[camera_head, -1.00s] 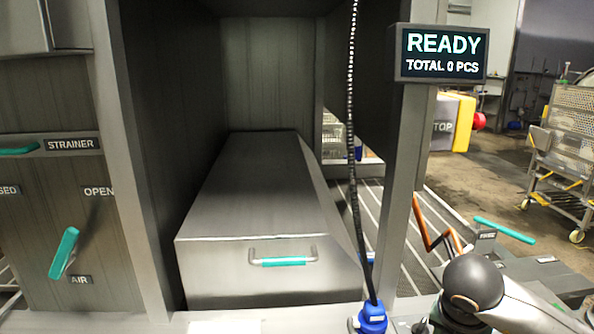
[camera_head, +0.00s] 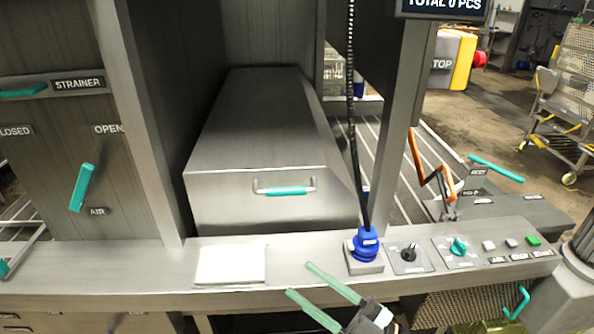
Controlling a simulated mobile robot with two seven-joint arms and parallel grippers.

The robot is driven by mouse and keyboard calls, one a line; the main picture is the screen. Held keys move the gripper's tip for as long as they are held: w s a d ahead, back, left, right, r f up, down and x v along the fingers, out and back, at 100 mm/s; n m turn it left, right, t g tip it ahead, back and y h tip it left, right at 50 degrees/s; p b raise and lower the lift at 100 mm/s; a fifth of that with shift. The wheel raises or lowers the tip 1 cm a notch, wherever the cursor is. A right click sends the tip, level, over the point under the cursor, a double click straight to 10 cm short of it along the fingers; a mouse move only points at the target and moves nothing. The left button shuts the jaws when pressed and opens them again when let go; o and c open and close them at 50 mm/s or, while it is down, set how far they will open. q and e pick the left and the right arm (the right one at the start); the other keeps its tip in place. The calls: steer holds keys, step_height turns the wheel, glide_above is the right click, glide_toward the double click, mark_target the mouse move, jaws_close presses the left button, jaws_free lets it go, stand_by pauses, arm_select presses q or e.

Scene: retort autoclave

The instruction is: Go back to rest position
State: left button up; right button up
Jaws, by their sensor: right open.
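My right gripper (camera_head: 301,280) shows at the bottom middle, its two green fingers apart with nothing between them. My left gripper is not in view. The steel box-shaped cover (camera_head: 262,125) with a teal handle (camera_head: 286,191) stands behind the counter, beyond my right gripper.
A steel counter (camera_head: 120,268) runs across the front. It carries a blue connector (camera_head: 366,244) with a black cable, a black switch (camera_head: 409,253), a teal knob (camera_head: 458,246) and several buttons. A teal air-valve lever (camera_head: 82,188) is at left. A wheeled cart (camera_head: 565,115) stands at right.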

steer(key=d+f+m+t+h, duration=0.4)
steer(key=d+f+m+h, duration=0.7)
steer(key=f+m+h, duration=0.4)
steer(key=s+d+f+m+g, duration=0.1)
steer(key=s+f+g, duration=0.2)
steer(key=s+f, duration=0.3)
steer(key=s+d+f+m+g+h+p, duration=0.1)
steer(key=s+d+f+g, duration=0.1)
steer(key=s+f, duration=0.3)
step_height(320, 180, down, 4)
steer(key=shift+s+d+r+g, duration=0.1)
steer(key=shift+s+d+g, duration=0.2)
steer(key=shift+g, duration=0.2)
